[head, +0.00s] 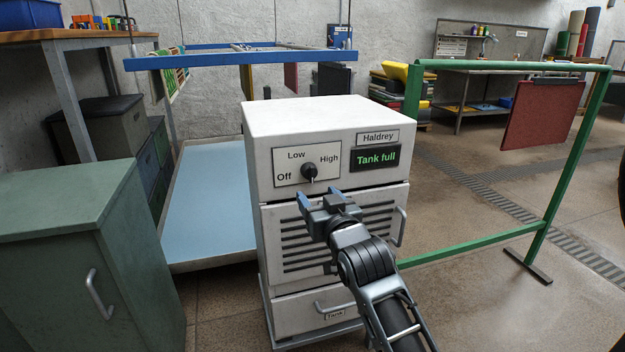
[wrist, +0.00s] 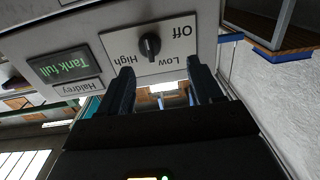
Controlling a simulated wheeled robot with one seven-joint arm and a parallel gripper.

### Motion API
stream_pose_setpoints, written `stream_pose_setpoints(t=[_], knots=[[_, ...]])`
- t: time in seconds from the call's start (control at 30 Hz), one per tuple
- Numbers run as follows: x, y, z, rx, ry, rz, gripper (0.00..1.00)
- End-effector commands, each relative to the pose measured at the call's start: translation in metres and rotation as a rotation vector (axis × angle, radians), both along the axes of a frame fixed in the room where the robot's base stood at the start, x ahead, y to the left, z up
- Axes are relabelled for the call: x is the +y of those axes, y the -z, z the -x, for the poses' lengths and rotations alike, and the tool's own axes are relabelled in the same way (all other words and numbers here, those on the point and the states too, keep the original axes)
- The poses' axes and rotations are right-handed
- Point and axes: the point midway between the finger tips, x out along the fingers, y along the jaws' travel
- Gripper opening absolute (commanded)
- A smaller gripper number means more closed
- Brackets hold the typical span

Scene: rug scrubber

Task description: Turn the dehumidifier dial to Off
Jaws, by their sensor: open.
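The white dehumidifier (head: 320,117) stands in the middle of the head view. Its black dial (head: 309,172) sits on a pale plate marked Off, Low and High from left to right. The dial's pointer is small; it seems to lean up and right, toward High, but I cannot be sure. My gripper (head: 318,197) is open and empty, just below and in front of the dial. In the wrist view the panel is upside down, with the dial (wrist: 150,47) beyond my open fingers (wrist: 161,72). The fingers appear apart from the dial.
A "Tank full" display (head: 376,157) is right of the dial. Handles (head: 401,226) stick out below. A green cabinet (head: 90,250) stands at the left front, a blue-topped tray (head: 208,200) behind it. A green frame (head: 480,240) stands at the right, with open floor around it.

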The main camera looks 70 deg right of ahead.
Motion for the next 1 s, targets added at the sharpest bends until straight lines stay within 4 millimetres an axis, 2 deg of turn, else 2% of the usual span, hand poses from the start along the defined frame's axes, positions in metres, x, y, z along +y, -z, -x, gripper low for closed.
stream_pose_setpoints(t=[0.03,0.23,0.6,0.8,1.0], knots=[[-0.010,-0.005,0.001,-0.004,0.017,0.005,0.65],[-0.028,-0.010,-0.004,-0.006,0.036,0.008,0.65],[-0.068,-0.010,-0.039,-0.007,0.034,0.008,0.65],[-0.078,-0.009,-0.048,-0.006,0.033,0.007,0.65],[-0.079,-0.009,-0.049,-0.006,0.033,0.007,0.65]])
